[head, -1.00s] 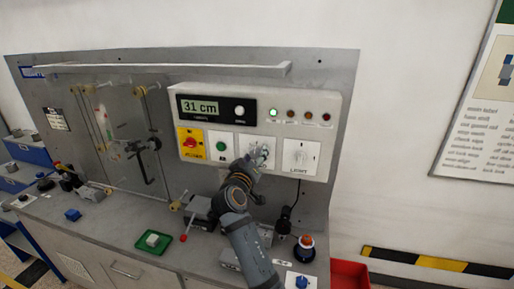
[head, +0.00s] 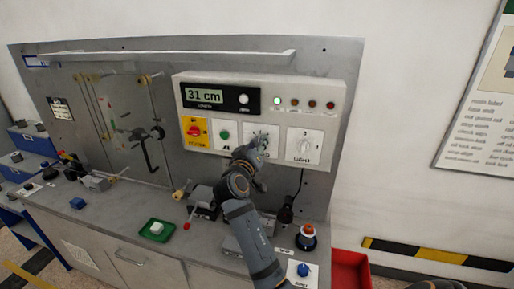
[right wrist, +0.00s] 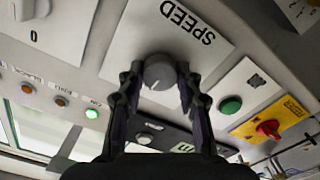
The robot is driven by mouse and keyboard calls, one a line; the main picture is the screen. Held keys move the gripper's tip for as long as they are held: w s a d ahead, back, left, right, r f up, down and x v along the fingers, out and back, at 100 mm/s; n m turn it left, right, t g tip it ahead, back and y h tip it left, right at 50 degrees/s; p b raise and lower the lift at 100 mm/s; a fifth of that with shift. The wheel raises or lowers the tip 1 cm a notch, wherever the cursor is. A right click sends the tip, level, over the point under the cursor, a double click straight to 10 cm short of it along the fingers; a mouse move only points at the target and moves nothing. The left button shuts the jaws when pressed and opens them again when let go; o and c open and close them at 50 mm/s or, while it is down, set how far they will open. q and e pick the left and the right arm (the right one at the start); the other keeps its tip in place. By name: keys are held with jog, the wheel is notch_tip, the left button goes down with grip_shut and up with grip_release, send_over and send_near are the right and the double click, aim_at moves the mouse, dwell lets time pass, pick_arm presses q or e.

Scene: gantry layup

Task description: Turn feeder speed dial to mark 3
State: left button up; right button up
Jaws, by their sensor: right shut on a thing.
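The feeder speed dial (right wrist: 160,71) is a round grey knob on a white plate marked SPEED (right wrist: 181,22), which appears upside down in the right wrist view. My right gripper (right wrist: 159,84) has one finger on each side of the knob and is shut on it. In the head view my right gripper (head: 260,148) is at the control panel (head: 262,88) and covers most of the dial. Its pointer and the mark it stands at cannot be read. My left gripper is out of view.
A green button (head: 224,135) and a red-on-yellow rotary switch (head: 194,132) sit left of the dial, and the light knob (head: 305,147) right. A display (head: 204,96) reads 31 cm. A green tray (head: 157,231) and a red bin (head: 349,268) are below.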

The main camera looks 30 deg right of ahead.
jog(key=m+b, duration=0.2)
jog(key=b, duration=0.1)
jog(key=m+b, duration=0.2)
jog(key=b, duration=0.2)
jog(key=m+b, duration=0.2)
jog(key=b, duration=0.1)
jog(key=shift+f+m+b, duration=0.3)
jog(key=shift+f+b, duration=0.05)
jog(key=shift+r+m+b, duration=0.2)
jog(key=shift+m+b, duration=0.7)
jog(key=shift+b, duration=0.05)
jog(key=o, duration=1.2)
jog(key=shift+d, duration=0.1)
jog(key=shift+c, duration=0.2)
jog(key=shift+r, duration=0.1)
